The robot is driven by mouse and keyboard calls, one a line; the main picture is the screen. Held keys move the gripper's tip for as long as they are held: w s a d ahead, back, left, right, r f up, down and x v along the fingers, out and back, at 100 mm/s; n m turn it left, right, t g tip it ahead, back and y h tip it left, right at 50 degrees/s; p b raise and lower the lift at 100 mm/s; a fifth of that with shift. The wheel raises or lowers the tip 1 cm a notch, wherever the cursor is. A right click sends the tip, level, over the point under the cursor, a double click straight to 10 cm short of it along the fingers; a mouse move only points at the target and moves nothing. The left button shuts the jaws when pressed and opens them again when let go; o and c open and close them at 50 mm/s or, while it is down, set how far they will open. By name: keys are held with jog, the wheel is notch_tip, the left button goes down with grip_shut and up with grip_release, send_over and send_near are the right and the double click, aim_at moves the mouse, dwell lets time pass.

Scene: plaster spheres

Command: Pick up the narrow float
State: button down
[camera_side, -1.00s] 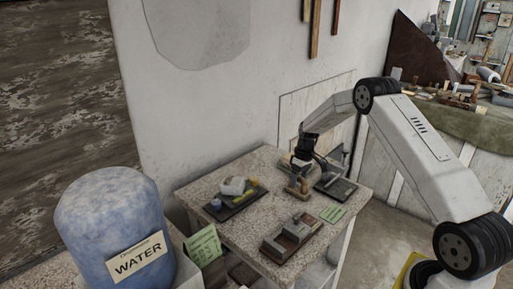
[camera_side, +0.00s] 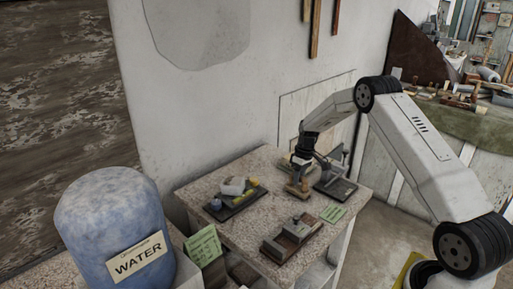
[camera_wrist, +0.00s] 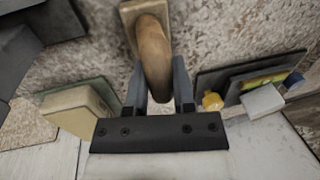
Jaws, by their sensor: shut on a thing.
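The narrow float (camera_side: 297,189) is a slim wooden tool with a brown handle, at the back middle of the speckled table in the side view. In the wrist view, its rounded wooden handle (camera_wrist: 152,55) stands between my two fingers, with the pale float body partly showing at the top edge. My gripper (camera_side: 301,171) points down over it and is shut on the handle; it also shows in the wrist view (camera_wrist: 159,85). I cannot tell whether the float's base touches the table.
A dark tray (camera_side: 229,211) with a pale block, yellow pieces and a blue pot lies to the left. A brown tool with a grey block (camera_side: 291,236) lies in front. A dark flat tool (camera_side: 337,188) lies close on the right.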

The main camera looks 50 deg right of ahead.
jog(key=shift+r, duration=0.4)
notch_tip(320, 180, up, 2)
jog(key=s+a+r, duration=0.5)
jog(key=s+r, duration=0.4)
jog(key=s, duration=0.4)
jog(key=shift+r, duration=0.35)
jog(key=shift+a, duration=0.15)
jog(key=c, duration=1.2)
grip_release()
grip_shut()
